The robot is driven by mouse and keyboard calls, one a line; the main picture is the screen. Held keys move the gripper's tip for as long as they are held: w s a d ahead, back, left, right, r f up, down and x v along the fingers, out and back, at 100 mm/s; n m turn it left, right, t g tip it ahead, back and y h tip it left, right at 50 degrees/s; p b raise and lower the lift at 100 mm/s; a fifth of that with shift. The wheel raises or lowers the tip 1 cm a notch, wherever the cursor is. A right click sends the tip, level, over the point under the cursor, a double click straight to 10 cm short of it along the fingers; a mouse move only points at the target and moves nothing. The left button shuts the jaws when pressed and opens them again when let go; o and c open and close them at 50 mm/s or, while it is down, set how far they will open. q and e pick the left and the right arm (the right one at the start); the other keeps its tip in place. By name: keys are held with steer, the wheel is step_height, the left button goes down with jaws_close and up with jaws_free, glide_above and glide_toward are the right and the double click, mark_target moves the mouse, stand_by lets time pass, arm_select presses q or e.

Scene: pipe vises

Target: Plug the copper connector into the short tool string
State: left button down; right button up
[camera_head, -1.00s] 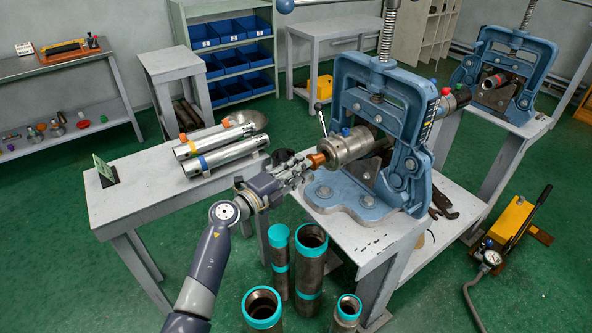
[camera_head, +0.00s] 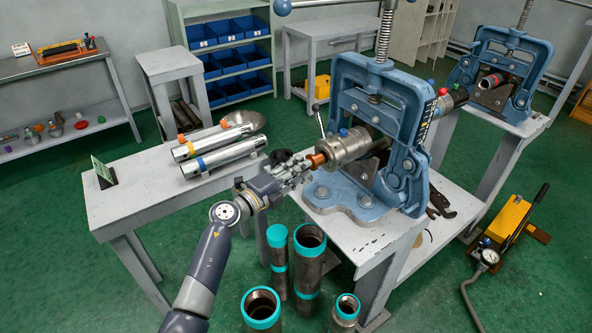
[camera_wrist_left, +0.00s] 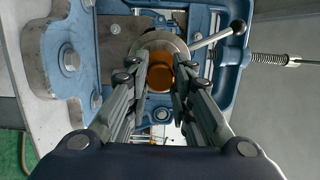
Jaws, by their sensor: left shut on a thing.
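The copper connector (camera_head: 316,160) is held in my left gripper (camera_head: 301,166), at the open end of the short tool string (camera_head: 347,146). The tool string is a grey steel cylinder lying level in the front blue pipe vise (camera_head: 345,90). In the left wrist view the copper connector (camera_wrist_left: 160,75) is between the two fingers of my left gripper (camera_wrist_left: 160,84), in line with the round steel face of the tool string (camera_wrist_left: 160,42). The connector overlaps the string's end; how deep it sits inside cannot be told. My right gripper is not in view.
Two silver cylinders (camera_head: 225,156) lie on the grey bench (camera_head: 140,190) at left. Several teal-ended pipes (camera_head: 309,262) stand on the floor below the vise table (camera_head: 350,233). A second blue vise (camera_head: 515,65) is behind right. A yellow pump (camera_head: 508,222) sits at right.

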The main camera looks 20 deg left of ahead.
arm_select(q)
steer(key=shift+x, duration=0.85)
steer(key=shift+d+r, duration=0.1)
steer(key=shift+d, duration=0.1)
stand_by(0.4)
steer(key=shift+x, duration=0.85)
steer(key=c, duration=1.3)
jaws_free()
steer(key=shift+d, duration=0.25)
